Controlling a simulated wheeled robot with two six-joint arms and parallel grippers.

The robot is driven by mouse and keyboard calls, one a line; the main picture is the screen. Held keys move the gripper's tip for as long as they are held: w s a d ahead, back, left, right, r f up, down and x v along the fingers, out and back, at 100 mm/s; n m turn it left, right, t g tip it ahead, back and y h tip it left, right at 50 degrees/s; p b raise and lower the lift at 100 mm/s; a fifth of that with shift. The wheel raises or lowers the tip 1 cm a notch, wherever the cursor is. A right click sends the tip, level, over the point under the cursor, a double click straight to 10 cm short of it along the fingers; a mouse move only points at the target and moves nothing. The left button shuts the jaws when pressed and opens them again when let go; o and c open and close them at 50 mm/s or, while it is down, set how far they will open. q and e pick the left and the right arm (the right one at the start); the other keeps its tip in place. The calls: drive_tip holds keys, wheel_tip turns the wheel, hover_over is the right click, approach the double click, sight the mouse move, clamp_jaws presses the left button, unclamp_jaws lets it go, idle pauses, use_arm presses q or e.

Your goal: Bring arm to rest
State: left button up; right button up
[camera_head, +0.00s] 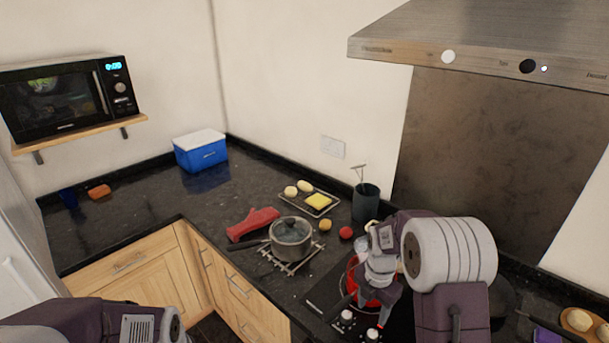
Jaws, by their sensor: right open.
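My right arm comes in at the lower right, over the black hob. Its gripper (371,318) points down at the front of the hob, by the white-topped knobs (347,316); it is open, and I see nothing held in it. A red pan (352,276) sits on the hob, partly hidden behind the wrist. Part of my left arm (90,322) shows at the bottom left corner; its gripper is outside the picture.
A lidded pot (291,238) stands on a trivet (290,265) left of the hob, near a red mitt (253,223). A utensil holder (366,202) stands behind. A range hood (480,45) hangs above. The counter around the blue cooler (201,153) is mostly clear.

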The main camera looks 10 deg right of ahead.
drive_tip(key=s+a+m+b, duration=0.1)
drive_tip(key=s+a+m, duration=0.2)
drive_tip(key=s+m, duration=0.4)
drive_tip(key=s+a+m+t+b, duration=0.1)
drive_tip(key=s+a+m, duration=0.2)
drive_tip(key=m, duration=1.4)
drive_tip(key=s, duration=0.4)
drive_tip(key=shift+a+m+y, duration=0.2)
drive_tip(key=shift+m+y, duration=0.1)
drive_tip(key=shift+f, duration=0.1)
